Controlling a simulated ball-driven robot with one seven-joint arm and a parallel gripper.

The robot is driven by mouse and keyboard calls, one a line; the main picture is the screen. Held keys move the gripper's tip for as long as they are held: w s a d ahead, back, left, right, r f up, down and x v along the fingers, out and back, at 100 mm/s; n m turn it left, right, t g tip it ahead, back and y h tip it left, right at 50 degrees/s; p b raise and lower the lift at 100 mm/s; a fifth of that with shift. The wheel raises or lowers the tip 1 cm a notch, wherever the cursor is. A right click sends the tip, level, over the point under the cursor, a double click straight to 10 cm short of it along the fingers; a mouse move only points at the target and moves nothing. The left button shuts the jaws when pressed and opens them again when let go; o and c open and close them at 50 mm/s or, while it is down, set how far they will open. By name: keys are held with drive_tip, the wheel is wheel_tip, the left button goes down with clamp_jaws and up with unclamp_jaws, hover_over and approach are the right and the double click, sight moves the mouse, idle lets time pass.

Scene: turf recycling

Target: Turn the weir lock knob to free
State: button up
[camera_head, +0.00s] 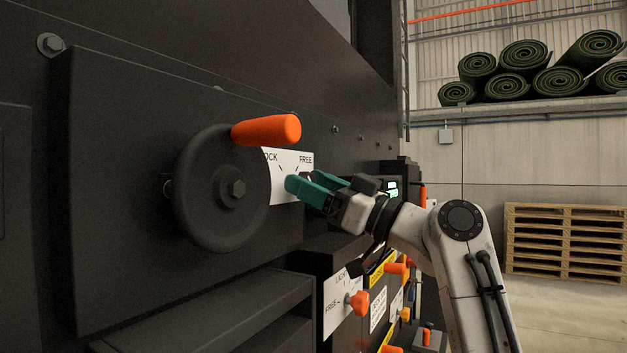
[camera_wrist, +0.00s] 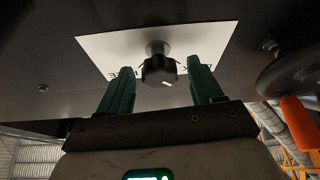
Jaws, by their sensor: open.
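The weir lock knob (camera_wrist: 158,70) is dark and stands out from a white label plate (camera_wrist: 105,45) on the dark machine face. In the head view the plate (camera_head: 290,163) reads FREE at its right and a part-hidden word ending in OCK at its left; my gripper hides the knob there. My gripper (camera_head: 306,182) is open at the plate. In the wrist view its green fingers (camera_wrist: 160,64) stand to either side of the knob, with visible gaps. A small pale mark shows on the knob; which word it points to I cannot tell.
A black handwheel (camera_head: 222,200) with an orange handle (camera_head: 267,130) sits close left of the plate. Below right are a second FREE-marked plate with an orange knob (camera_head: 357,303) and other orange controls. A dark ledge (camera_head: 215,315) juts out below. Pallets (camera_head: 565,243) stand far right.

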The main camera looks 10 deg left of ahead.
drive_tip(key=c, duration=1.1)
drive_tip(key=shift+o, duration=0.2)
drive_tip(key=shift+a+m, duration=0.1)
drive_tip(key=shift+m, duration=0.3)
drive_tip(key=m+t+h+p, duration=0.1)
drive_tip(key=m+t+p, duration=0.1)
drive_tip(key=m, duration=0.3)
drive_tip(key=m+t+h+p, duration=0.2)
drive_tip(key=m+p, duration=0.3)
drive_tip(key=m+t+h+p, duration=0.1)
drive_tip(key=m+t+p, duration=0.1)
drive_tip(key=m+p, duration=0.2)
drive_tip(key=shift+s+r+m+h, duration=0.1)
drive_tip(key=shift+r+m+h, duration=0.2)
drive_tip(key=shift+m+h, duration=0.15)
drive_tip(key=shift+f+m+h+p, duration=0.15)
drive_tip(key=shift+m+h+p, duration=0.5)
drive_tip(key=shift+m, duration=1.25)
drive_tip(key=shift+f+m+h+p, duration=0.1)
drive_tip(key=shift+m+h+p, duration=0.55)
drive_tip(key=shift+m, duration=1.2)
